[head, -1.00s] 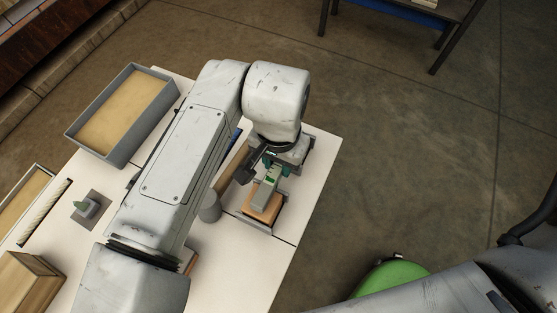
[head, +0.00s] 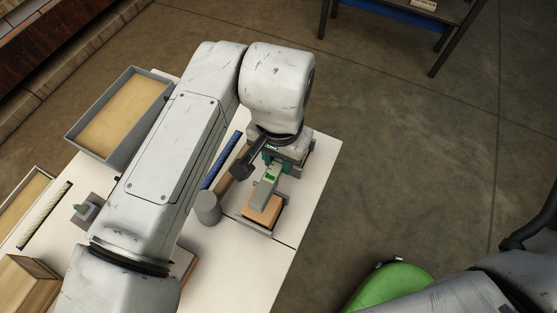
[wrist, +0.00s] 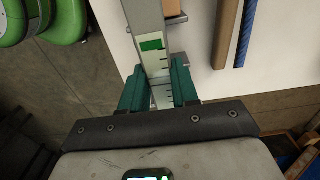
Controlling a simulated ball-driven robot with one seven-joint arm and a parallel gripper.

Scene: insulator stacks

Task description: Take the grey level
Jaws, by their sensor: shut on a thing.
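The grey level (head: 267,183) is a narrow grey bar with a green patch and dark marks. My gripper (head: 272,160) is shut on it, near its far end in the head view. In the wrist view the level (wrist: 154,45) runs up from between the green fingers of my gripper (wrist: 160,88). In the head view its near end overlaps an orange-tan block (head: 262,209). I cannot tell whether it touches the block. My wrist hides part of its far end.
A grey cylinder (head: 207,208) stands left of the block. A blue bar (head: 221,160) and a brown bar (wrist: 225,35) lie close by. A grey-rimmed tray (head: 160,108) is at the back left. The white table (head: 313,178) is bare along its right side.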

